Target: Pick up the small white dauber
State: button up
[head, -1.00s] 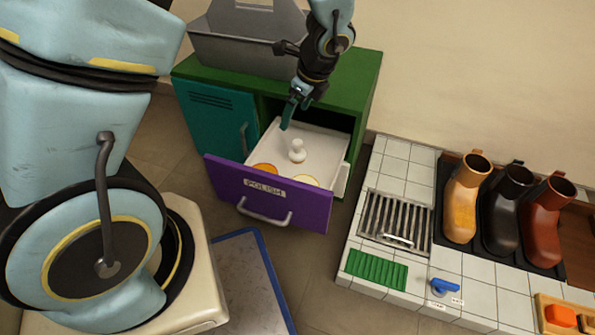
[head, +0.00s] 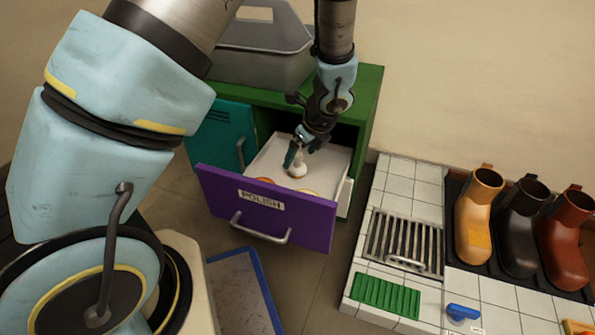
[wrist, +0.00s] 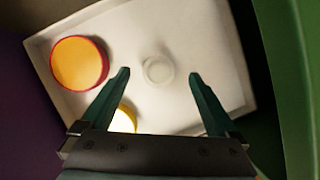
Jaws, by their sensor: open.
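The small white dauber (head: 297,165) stands upright in the open purple drawer labelled POLISH (head: 262,205). In the wrist view the dauber (wrist: 158,70) shows from above as a pale round shape on the drawer's white floor. My gripper (head: 301,155) is over the drawer, close above the dauber. In the wrist view its two green fingers (wrist: 158,74) are spread apart, with the dauber between and slightly beyond their tips. Nothing is held. The head view partly hides the dauber behind the fingers.
The green cabinet (head: 368,95) stands around the drawer, with a grey caddy (head: 262,50) on top. Boots and a tiled counter (head: 405,180) are at right.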

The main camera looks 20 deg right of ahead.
aim_at(300, 155)
jog(key=b+x, duration=0.1)
jog(key=x, duration=0.2)
jog(key=shift+a+f, duration=0.1)
jog(key=shift+f, duration=0.05)
grip_shut()
dwell(0.6)
notch_tip(300, 155, up, 18)
jog(key=p, duration=0.8)
jog(key=shift+p, duration=0.3)
